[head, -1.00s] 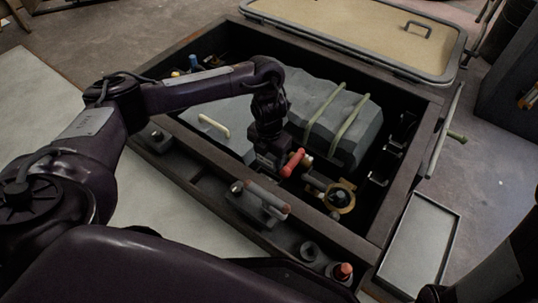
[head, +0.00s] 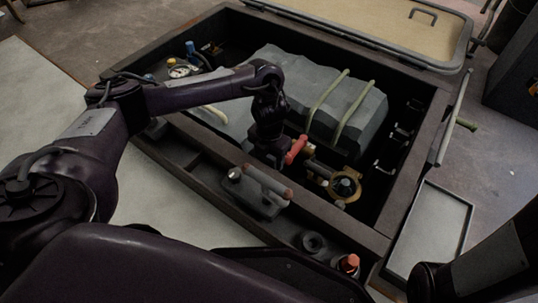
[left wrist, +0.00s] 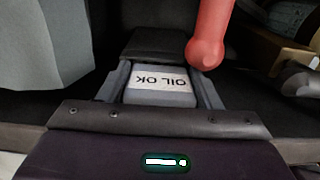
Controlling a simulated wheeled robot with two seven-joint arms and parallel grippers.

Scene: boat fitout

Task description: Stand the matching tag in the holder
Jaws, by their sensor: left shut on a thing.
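A grey tag (left wrist: 160,84) with a white label reading "OIL OK", upside down in the left wrist view, sits between the fingers of my left gripper (left wrist: 162,92). The fingers are shut on its sides. In the head view my left gripper (head: 270,153) points down inside the open dark box, just left of a red handle (head: 296,150); the tag is hidden there. The red handle also shows close in front of the fingers in the left wrist view (left wrist: 208,45). I cannot pick out the holder with certainty. My right gripper is not in view.
A grey strapped block (head: 340,110) fills the back of the box. A brass ring fitting (head: 345,187) lies right of the gripper. A grey clamp-like fitting (head: 262,190) sits on the front ledge. An empty shallow tray (head: 430,235) is at the right.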

